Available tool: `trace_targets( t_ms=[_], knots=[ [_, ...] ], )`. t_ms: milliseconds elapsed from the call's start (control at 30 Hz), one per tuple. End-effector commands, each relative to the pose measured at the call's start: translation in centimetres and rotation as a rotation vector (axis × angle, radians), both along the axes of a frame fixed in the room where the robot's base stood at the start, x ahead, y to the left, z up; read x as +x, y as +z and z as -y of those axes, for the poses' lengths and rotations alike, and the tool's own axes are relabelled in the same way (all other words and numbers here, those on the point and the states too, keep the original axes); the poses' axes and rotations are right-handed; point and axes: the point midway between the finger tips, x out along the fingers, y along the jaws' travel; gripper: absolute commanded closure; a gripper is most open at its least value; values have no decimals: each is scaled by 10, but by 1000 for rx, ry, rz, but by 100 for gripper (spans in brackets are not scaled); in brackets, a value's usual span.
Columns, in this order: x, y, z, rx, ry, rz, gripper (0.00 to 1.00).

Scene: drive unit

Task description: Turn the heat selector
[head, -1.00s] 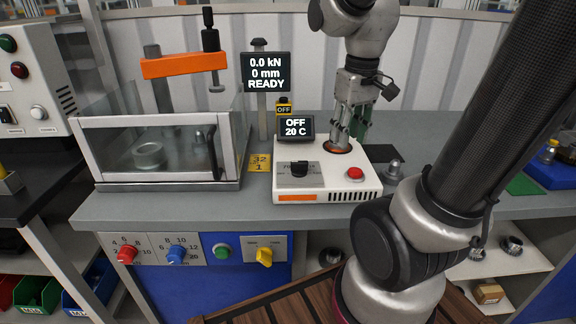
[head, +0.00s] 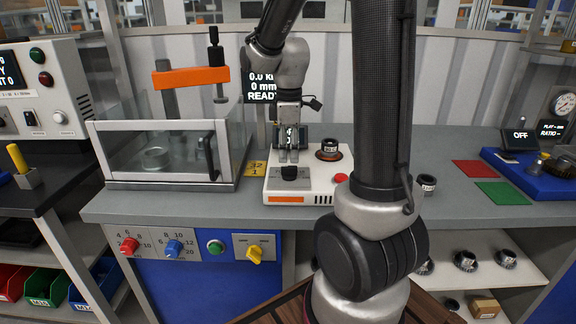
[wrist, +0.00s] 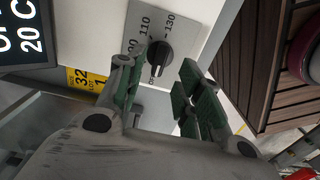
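The heat selector is a black knob (head: 289,173) on the front left of the white heater unit (head: 320,188). In the wrist view the black knob (wrist: 159,58) sits on a grey plate (wrist: 150,20) with a printed scale; 110 and 130 can be read. My gripper (head: 288,157) points down just above and behind the knob in the head view. In the wrist view my gripper (wrist: 160,92) is open, its two green-padded fingers apart and empty. The knob lies beyond the fingertips, roughly in line with the gap. I see no contact.
The heater's display (wrist: 25,35) reads 20 C in the wrist view; my gripper mostly covers it in the head view. A dark ring (head: 329,150) sits on the heater's orange-rimmed spot. A press with a clear guard (head: 160,155) stands left. Bench at right has free room.

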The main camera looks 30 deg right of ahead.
Motion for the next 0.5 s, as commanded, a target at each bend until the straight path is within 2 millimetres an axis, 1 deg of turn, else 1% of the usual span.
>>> trace_targets(
  t_ms=[33,200,333,500],
  knots=[
    [-1,-10,0,0,0,-6,64],
    [0,-35,0,0,-1,-2,64],
    [0,-45,0,0,-2,-1,64],
    [0,-48,0,0,-2,0,64]
  ],
)
